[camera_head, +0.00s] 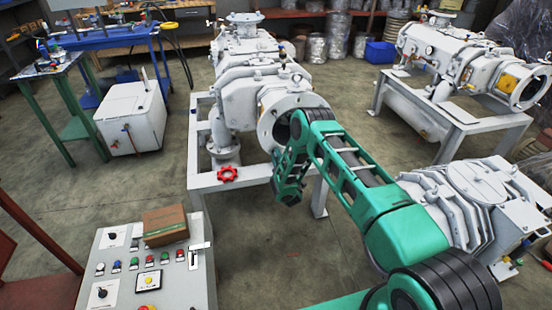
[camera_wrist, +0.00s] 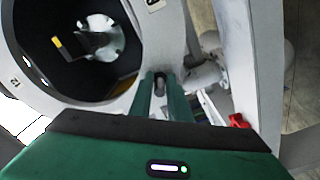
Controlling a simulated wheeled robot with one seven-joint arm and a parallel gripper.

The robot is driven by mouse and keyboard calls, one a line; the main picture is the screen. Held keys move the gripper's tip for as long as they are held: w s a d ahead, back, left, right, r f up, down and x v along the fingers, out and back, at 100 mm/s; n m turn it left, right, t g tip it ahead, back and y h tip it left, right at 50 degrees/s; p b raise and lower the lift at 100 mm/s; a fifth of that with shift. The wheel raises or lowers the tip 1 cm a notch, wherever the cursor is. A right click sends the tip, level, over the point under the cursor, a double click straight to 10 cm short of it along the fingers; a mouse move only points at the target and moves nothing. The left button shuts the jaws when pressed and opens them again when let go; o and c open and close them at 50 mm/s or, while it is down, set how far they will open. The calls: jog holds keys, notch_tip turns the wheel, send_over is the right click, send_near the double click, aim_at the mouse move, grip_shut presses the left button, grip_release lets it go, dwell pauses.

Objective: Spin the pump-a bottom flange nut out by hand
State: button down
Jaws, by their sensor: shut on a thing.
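The white pump (camera_head: 235,90) stands on a pale frame, its round open flange (camera_head: 267,122) facing my arm. In the wrist view the flange rim (camera_wrist: 108,108) surrounds a dark bore with a pale metal part inside. My gripper (camera_wrist: 161,80) is at the lower rim of the flange, its two green fingers close together. It is shut on a small dark nut (camera_wrist: 160,83) between the fingertips, mostly hidden by them. In the head view my green arm covers part of the flange, and the nut cannot be made out.
A red handwheel (camera_head: 228,174) sits left below the flange. The pale frame (camera_head: 232,184) runs under the pump. A control panel (camera_head: 130,262) with a cardboard box (camera_head: 165,225) stands front left. Another pump (camera_head: 470,70) stands back right. Grey machinery (camera_head: 475,195) is close right of my arm.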

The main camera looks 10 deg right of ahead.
jog(key=shift+a+f+n, duration=0.1)
jog(key=shift+a+n, duration=0.1)
jog(key=shift+n, duration=0.1)
jog(key=c, duration=1.7)
grip_release()
jog(key=shift+o, duration=0.2)
jog(key=shift+d, duration=0.1)
jog(key=s, duration=1)
jog(key=shift+s, duration=0.3)
